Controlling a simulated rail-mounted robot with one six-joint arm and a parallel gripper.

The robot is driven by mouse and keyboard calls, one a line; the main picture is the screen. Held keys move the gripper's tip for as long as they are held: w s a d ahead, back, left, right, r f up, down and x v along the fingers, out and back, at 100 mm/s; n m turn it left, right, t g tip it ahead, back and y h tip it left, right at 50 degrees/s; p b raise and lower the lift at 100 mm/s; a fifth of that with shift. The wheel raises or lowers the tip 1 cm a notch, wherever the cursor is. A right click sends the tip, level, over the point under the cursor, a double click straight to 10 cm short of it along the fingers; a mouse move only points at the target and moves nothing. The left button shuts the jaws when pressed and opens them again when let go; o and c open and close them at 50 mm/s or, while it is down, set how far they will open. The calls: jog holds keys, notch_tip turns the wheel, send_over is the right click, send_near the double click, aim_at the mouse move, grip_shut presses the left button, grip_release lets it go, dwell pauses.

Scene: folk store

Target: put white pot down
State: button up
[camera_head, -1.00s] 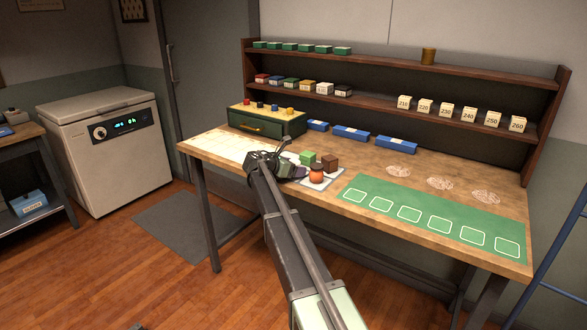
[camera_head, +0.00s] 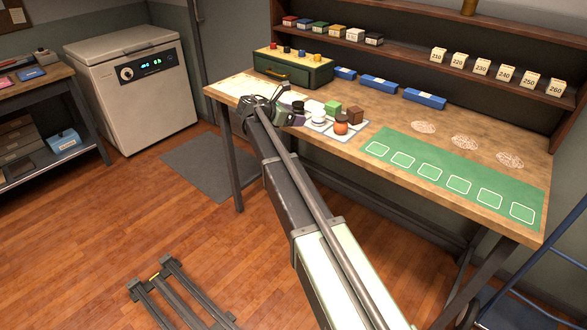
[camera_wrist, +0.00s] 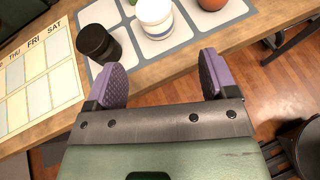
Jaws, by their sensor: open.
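The white pot (camera_wrist: 155,22) stands upright on a pale grid tray (camera_wrist: 182,32), just beyond my fingers in the wrist view. It also shows in the head view (camera_head: 319,117), between a black pot (camera_head: 298,107) and an orange pot (camera_head: 341,125). My gripper (camera_wrist: 162,72) is open and empty; its two purple pads are spread apart and do not touch the pot. The black pot (camera_wrist: 97,43) stands close to the left pad. In the head view my gripper is near the table's front edge, partly hidden by my arm.
The wooden table carries a calendar sheet (camera_wrist: 40,82) left of the tray. A green mat (camera_head: 450,172) with outlined squares lies to the right. A stool (camera_wrist: 300,140) shows at the wrist view's right.

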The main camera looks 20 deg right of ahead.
jog(key=s+a+f+m+g+y, duration=0.1)
jog(key=s+a+f+m+y, duration=0.2)
jog(key=s, duration=1)
jog(key=s+a+f+m+g+y, duration=0.1)
jog(key=s+a+f+m+y, duration=0.3)
jog(key=s+m, duration=0.6)
jog(key=s+a+f+m+g+y, duration=0.1)
jog(key=s+a+f+m+y, duration=0.2)
jog(key=s, duration=1.3)
jog(key=a+m+y, duration=0.2)
jog(key=a+m, duration=0.2)
jog(key=shift+a+f+y, duration=0.15)
jog(key=shift+y, duration=0.25)
